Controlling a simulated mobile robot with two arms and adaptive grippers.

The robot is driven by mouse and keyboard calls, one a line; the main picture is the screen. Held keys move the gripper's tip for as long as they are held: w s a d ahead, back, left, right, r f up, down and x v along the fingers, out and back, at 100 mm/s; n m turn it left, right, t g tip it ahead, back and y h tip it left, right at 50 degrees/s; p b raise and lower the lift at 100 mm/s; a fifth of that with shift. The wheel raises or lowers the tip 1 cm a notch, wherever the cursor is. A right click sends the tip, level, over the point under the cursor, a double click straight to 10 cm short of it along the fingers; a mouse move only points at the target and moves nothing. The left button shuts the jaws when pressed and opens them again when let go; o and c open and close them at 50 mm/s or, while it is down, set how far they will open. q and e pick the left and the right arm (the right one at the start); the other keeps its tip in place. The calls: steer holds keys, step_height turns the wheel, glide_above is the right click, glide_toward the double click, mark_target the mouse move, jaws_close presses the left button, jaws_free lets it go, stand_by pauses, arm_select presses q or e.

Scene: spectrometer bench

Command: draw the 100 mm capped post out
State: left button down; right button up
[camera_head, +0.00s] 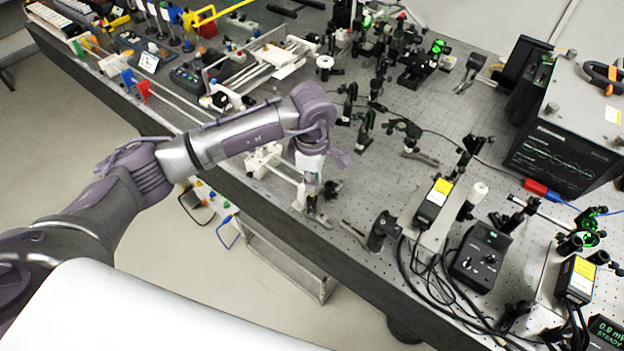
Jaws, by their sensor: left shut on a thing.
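My left arm reaches in from the left over the bench, and its left gripper (312,202) points down near the bench's front edge. It is shut on a slim upright thing, which seems to be the capped post. The fingers hide most of it, so its cap and length cannot be made out. A small dark base (318,216) shows just below the fingers on the bench top. Whether the post is still in its holder cannot be told. My right gripper is not in view.
A white rail fixture (265,158) stands left of the gripper, close by. A dark post mount (382,230) stands to its right, and a black optic on a post (364,128) behind. The perforated bench top (345,190) is bare in patches between. Cables (425,268) lie at the right front.

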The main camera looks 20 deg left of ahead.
arm_select(q)
steer(key=shift+r+p, duration=0.55)
steer(key=shift+r, duration=0.7)
